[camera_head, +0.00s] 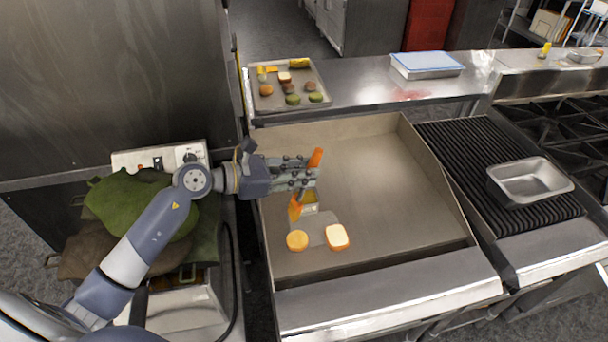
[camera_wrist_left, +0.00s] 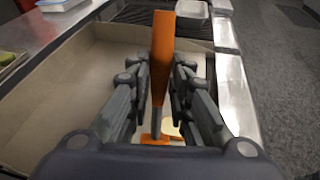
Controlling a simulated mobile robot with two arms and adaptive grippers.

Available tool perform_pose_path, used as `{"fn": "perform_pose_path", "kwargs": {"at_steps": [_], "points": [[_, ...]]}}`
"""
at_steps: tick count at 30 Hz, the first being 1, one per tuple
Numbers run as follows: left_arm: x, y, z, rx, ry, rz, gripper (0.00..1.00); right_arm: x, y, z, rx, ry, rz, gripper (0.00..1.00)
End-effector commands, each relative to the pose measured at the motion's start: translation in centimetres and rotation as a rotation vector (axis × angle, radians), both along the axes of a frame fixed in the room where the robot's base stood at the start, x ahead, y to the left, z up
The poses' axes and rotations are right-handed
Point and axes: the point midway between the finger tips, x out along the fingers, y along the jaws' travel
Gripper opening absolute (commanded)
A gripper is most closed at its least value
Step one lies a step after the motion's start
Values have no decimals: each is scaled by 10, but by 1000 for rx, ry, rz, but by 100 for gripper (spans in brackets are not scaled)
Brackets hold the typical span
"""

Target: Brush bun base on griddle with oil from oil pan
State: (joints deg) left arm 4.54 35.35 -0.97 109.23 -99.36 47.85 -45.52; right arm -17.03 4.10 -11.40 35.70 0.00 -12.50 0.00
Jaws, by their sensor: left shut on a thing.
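My left gripper (camera_head: 312,178) is shut on an orange-handled brush (camera_head: 316,158) and holds it above the griddle (camera_head: 390,190). The handle points up and the brush head (camera_head: 296,208) hangs below the fingers. In the left wrist view the brush handle (camera_wrist_left: 162,50) stands between the fingers. Two bun pieces lie near the griddle's front: a round orange-brown one (camera_head: 297,240) and a pale-topped one (camera_head: 337,236). I cannot tell for sure which is the base. The brush head appears above and behind them, apart from both. A metal pan (camera_head: 530,180) sits on the ribbed grill; oil inside cannot be made out.
A tray of food pieces (camera_head: 289,104) and a blue-lidded container (camera_head: 427,65) stand on the back shelf. The griddle has raised side and back walls (camera_head: 435,175). Its middle and right are clear. Green cloth-like items (camera_head: 128,203) lie at left.

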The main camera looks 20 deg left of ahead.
Motion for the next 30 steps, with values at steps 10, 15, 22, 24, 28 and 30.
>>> {"fn": "perform_pose_path", "kwargs": {"at_steps": [10, 15, 22, 24, 28, 30], "points": [[0, 0, 7, 1, -1, 1, 0, -3, -5, 5, -7, 6, 3, 40], [0, 0, 24, 1, -1, 1, 0, -4, -8, 18, -9, 7, 5, 40], [0, 0, 47, 0, -2, 1, 0, -6, -9, 34, -12, 10, 5, 40], [0, 0, 54, 0, -2, 1, 0, -6, -9, 39, -12, 10, 5, 40], [0, 0, 68, 2, -3, 0, 0, -6, -9, 48, -12, 10, 5, 40], [0, 0, 74, 1, -2, 0, 0, -6, -9, 53, -12, 10, 5, 40]]}}
